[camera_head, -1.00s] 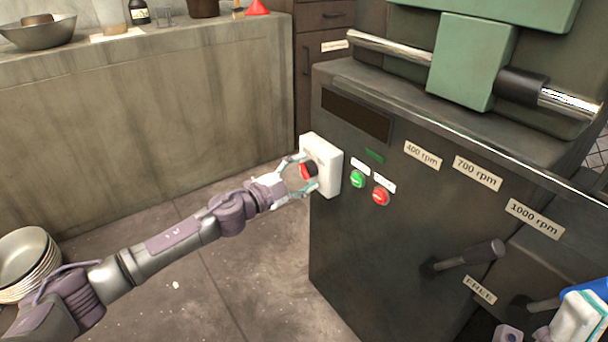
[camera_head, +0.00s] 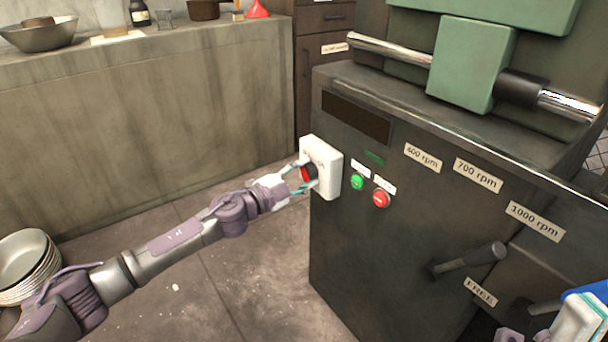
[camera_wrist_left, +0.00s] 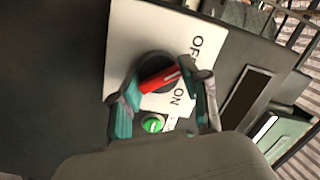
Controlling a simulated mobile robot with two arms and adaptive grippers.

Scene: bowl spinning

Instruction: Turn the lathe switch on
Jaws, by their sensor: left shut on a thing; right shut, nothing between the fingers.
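The lathe switch is a red handle on a round black dial (camera_wrist_left: 160,80), set on a white plate (camera_head: 330,170) on the left side of the dark lathe cabinet (camera_head: 345,240). In the left wrist view the plate (camera_wrist_left: 135,30) carries the labels OFF and ON, and the red handle lies at a slant. My left gripper (camera_head: 306,178) is at the plate with its fingers on either side of the red handle, shut on it. The fingers partly hide the dial. My right gripper (camera_head: 577,318) is partly cut off at the lower right edge; it is shut and empty.
A green button (camera_head: 357,182) and a red button (camera_head: 381,198) sit right of the plate. A lever (camera_head: 468,260) juts out among the rpm labels. Stacked metal bowls (camera_head: 25,265) are at the left. The floor (camera_head: 215,270) between counter and lathe is open.

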